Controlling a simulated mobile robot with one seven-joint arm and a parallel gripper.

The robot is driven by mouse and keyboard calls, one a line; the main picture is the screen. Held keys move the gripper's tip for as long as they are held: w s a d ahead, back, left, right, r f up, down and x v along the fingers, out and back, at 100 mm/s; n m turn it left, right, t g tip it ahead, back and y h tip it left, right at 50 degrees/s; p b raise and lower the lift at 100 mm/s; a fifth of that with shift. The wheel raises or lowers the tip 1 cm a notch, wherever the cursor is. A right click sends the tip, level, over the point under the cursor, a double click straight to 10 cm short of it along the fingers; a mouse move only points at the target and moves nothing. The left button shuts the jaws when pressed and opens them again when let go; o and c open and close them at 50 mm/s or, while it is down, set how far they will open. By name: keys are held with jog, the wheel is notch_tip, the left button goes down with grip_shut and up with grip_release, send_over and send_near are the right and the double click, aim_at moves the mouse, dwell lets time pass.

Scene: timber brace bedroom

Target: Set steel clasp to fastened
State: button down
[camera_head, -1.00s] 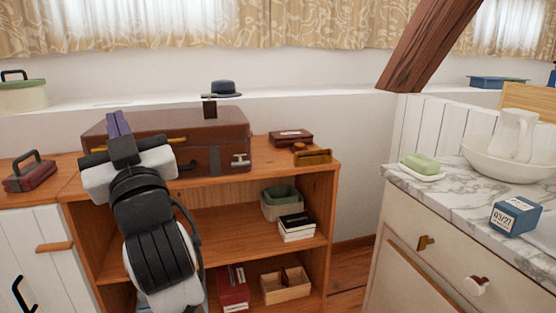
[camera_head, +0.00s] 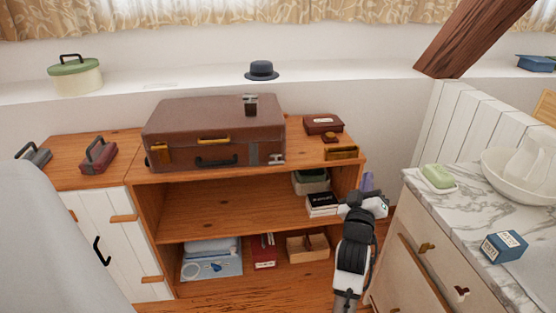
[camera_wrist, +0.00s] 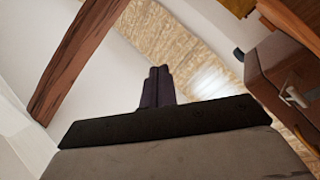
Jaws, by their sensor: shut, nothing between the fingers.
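The brown suitcase (camera_head: 215,118) lies closed on top of the wooden shelf unit. The steel clasp (camera_head: 276,159) is a small pale metal piece low at the right end of its front. It also shows at the right of the wrist view (camera_wrist: 293,96), sticking out from the suitcase side (camera_wrist: 275,58). I cannot tell whether it is fastened. My gripper (camera_head: 368,181) is right of the shelf unit, lower than the suitcase and well apart from the clasp. Its purple fingers (camera_wrist: 158,73) are together and empty, pointing up toward the curtain in the wrist view.
The suitcase front also has a dark handle (camera_head: 216,162), a yellow bar (camera_head: 213,141) and a brass piece (camera_head: 160,151). A small brown box (camera_head: 323,124) and a brass-coloured tray (camera_head: 341,153) lie right of it. A marble-topped cabinet (camera_head: 463,205) and a slanted timber (camera_head: 470,38) stand at right.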

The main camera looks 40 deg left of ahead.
jog(key=s+a+f+n+g+y+p, duration=0.1)
jog(key=s+a+f+n+g+y, duration=0.3)
jog(key=s+a+f+n+y, duration=0.6)
jog(key=s+a+f+n, duration=0.3)
jog(key=s+a+n, duration=0.1)
jog(key=a+n, duration=0.1)
jog(key=shift+a+n, duration=0.3)
jog(key=shift+a, duration=0.05)
jog(key=shift+w+r, duration=0.1)
jog(key=shift+r, duration=0.05)
